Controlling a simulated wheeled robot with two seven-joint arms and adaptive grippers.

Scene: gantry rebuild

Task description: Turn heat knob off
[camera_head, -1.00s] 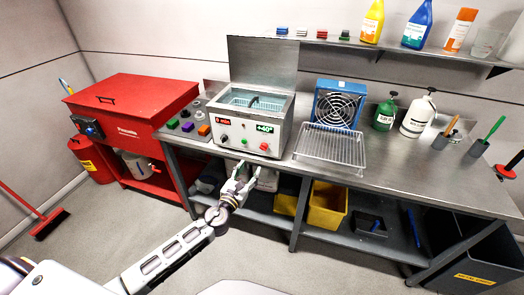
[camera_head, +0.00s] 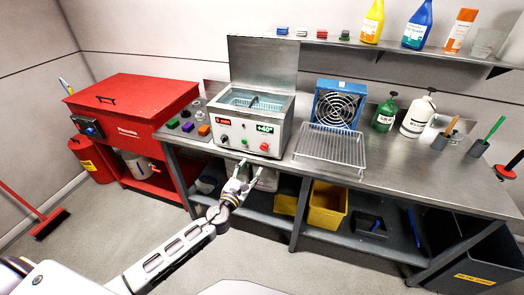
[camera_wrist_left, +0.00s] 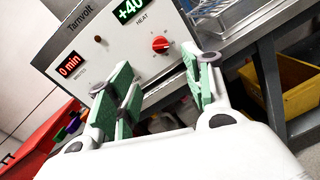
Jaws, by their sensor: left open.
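The heat knob (camera_wrist_left: 160,44) is a red knob under the green "+40" display (camera_wrist_left: 130,8) on the front panel of a steel bath unit (camera_head: 239,140). It also shows in the head view (camera_head: 264,147). My left gripper (camera_head: 250,167) is open and empty, in front of and below the panel. In the left wrist view, its green-padded fingers (camera_wrist_left: 157,66) stand apart on either side below the knob, with the knob between and beyond them. I see no contact. The knob's exact pointer angle is too small to read.
The panel also has a red "0 min" display (camera_wrist_left: 70,66) and a dark knob (camera_head: 224,138). A wire rack (camera_head: 331,147) lies right of the unit on the steel bench (camera_head: 400,165). Yellow bins (camera_head: 327,207) stand on the shelf below. A red cabinet (camera_head: 130,105) is at left.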

